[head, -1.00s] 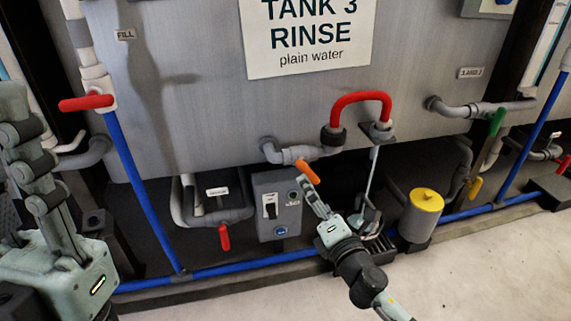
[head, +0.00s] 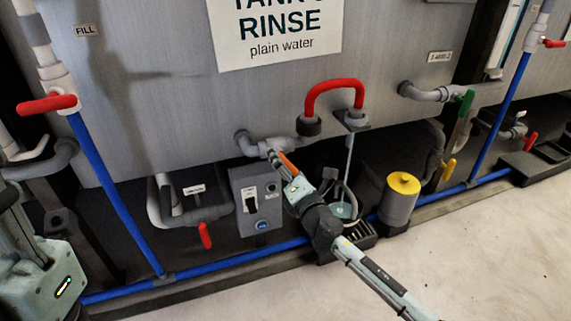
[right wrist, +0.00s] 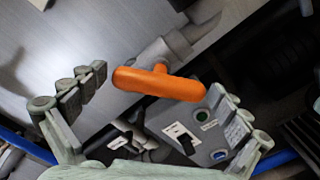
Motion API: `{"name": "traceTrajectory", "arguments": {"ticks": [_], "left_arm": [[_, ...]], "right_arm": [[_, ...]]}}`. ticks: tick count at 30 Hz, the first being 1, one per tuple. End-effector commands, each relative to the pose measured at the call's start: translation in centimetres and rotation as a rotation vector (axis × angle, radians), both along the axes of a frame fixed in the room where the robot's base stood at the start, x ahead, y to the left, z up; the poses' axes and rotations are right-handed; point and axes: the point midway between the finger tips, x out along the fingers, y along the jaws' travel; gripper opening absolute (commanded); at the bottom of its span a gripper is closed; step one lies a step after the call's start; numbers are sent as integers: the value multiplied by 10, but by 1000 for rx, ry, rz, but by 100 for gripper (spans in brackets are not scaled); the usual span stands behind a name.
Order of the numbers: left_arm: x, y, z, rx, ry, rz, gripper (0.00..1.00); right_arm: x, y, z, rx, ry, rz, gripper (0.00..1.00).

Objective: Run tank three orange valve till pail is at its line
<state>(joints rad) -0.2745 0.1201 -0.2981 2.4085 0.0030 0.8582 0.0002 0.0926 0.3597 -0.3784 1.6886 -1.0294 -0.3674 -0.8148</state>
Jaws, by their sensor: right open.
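The orange valve handle (head: 289,164) sits on a grey pipe low on tank three. My right gripper (head: 279,163) is at this handle, partly covering it. In the right wrist view, the orange handle (right wrist: 160,83) lies crosswise between the spread fingers of my open right gripper (right wrist: 159,84). A thin pale stream (head: 349,160) runs down from the red bent spout (head: 334,86). It ends in a dark vessel, seemingly the pail (head: 354,203), partly hidden by my right arm; its line and level cannot be made out. My left gripper (head: 22,225) is cut off at the left edge.
A grey switch box (head: 255,203) stands just left of the right gripper. A red-handled valve (head: 205,235) is below left. A yellow-topped canister (head: 402,190) stands right of the vessel. A blue pipe (head: 235,261) runs along the floor. The floor at right is clear.

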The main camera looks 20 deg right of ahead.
Motion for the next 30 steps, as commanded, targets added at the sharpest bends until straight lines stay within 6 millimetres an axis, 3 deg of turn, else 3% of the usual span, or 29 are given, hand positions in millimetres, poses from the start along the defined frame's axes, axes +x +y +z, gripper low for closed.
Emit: {"name": "traceTrajectory", "arguments": {"ticks": [2, 12, 22, 30], "left_arm": [[0, 0, 1, 2, -3, 0, 26], [0, 0, -1, 5, 1, 1, 26], [1, 0, -4, 2, 11, 3, 26], [4, 0, -4, 2, 9, 3, 26]], "right_arm": [[0, 0, 0, 0, 0, 0, 100], [-1, 0, 0, 0, 0, 0, 58], [-1, 0, -1, 55, 3, -1, 57], [-1, 0, -1, 233, 8, -1, 57]]}}
